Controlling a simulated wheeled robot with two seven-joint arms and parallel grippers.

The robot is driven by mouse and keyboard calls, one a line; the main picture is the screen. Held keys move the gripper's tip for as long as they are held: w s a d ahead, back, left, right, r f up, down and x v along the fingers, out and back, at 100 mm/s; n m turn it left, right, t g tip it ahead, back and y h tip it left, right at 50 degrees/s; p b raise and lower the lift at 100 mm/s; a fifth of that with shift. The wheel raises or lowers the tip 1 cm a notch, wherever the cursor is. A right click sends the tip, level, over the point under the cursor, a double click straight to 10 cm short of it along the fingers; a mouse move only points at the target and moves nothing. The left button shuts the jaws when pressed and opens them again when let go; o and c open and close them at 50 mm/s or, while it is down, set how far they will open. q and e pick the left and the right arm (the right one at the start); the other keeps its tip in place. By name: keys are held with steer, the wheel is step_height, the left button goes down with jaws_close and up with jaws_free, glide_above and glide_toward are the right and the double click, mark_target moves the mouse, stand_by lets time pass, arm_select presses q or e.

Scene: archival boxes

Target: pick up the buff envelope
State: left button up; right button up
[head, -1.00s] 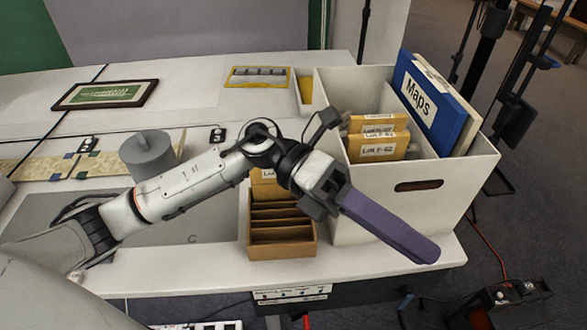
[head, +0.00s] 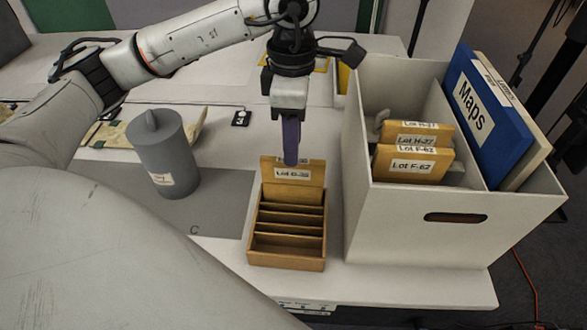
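Buff envelopes stand in two places. At the back of the small slotted wooden box (head: 287,262), a buff envelope (head: 292,192) stands upright with a "Lot" label; a second label edge shows just behind it, partly hidden. More buff envelopes (head: 412,167) with "Lot" labels stand in the large white box. My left gripper (head: 291,160) points down, its purple fingers overlapping the top of the envelope in the wooden box. Its fingers line up edge-on, so I cannot see a gap, or whether they touch the envelope. My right gripper is not in view.
The white box (head: 440,225) stands close right of the wooden box and also holds a blue "Maps" folder (head: 475,105). A grey cylindrical weight (head: 162,155) stands on the grey mat (head: 215,205) at left. The table's front edge is near the wooden box.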

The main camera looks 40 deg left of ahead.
arm_select(q)
glide_above(293, 187)
steer(key=f, duration=0.5)
steer(key=shift+w+a+f+p, duration=0.15)
steer(key=shift+w+a+p, duration=0.1)
steer(key=shift+w+p, duration=0.1)
jaws_close()
